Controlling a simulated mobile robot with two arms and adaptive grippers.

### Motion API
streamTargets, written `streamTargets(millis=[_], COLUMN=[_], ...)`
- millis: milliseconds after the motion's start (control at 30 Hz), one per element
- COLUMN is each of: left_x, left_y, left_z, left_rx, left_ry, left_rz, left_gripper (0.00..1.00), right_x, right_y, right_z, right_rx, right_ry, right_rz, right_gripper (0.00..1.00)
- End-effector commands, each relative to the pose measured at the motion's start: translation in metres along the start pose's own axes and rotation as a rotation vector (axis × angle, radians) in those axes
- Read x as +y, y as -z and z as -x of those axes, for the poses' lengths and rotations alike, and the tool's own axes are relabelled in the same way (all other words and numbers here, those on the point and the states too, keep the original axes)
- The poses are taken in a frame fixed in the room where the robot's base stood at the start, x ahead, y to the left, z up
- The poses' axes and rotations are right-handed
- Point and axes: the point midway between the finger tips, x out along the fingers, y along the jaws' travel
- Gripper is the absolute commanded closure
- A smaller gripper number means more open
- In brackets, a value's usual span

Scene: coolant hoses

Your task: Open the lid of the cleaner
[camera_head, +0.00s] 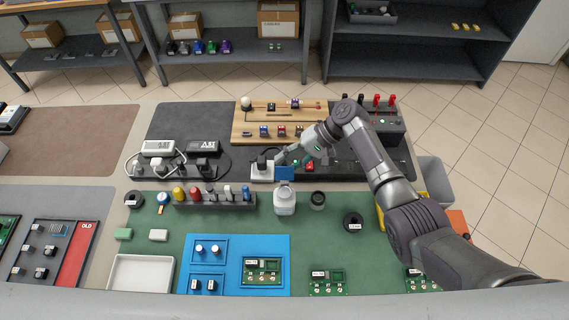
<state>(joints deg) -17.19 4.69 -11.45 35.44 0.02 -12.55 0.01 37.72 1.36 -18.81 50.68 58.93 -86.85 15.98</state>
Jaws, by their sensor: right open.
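My right gripper (284,159) reaches in from the right and is open, just above and behind a small blue block (284,173). I cannot tell whether it touches the block. A white unit with a dark top (262,172) stands just left of the block. A translucent white jar (285,201) stands upright in front of the block on the green mat. No label marks which of these is the cleaner, and no lid is clearly seen raised. My left gripper is not in view.
A dark cup (318,200) and a black roll (353,221) stand right of the jar. A rack of coloured-handled tools (215,198) is to its left. A wooden board (280,122) lies behind the gripper. A blue tray (238,240) and an empty white tray (140,273) are in front.

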Motion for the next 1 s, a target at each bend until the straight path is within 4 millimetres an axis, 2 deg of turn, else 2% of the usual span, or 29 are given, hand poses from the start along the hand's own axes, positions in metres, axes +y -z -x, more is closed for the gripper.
streamTargets(millis=[200, 433, 600, 1000], left_x=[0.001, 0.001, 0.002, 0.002], left_y=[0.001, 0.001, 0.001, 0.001], left_z=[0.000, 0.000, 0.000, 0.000], left_rx=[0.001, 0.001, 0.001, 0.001], left_ry=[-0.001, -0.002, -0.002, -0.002], left_rz=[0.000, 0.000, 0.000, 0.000], left_gripper=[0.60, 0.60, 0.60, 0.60], right_x=[0.000, 0.001, 0.000, 0.000], right_y=[0.001, 0.001, 0.001, 0.001], right_z=[0.049, 0.088, 0.100, 0.101], right_rx=[0.005, 0.004, 0.002, 0.001], right_ry=[-0.001, -0.001, 0.000, -0.001], right_rz=[0.001, 0.000, -0.001, -0.001], right_gripper=[0.56, 0.56, 0.56, 0.56])
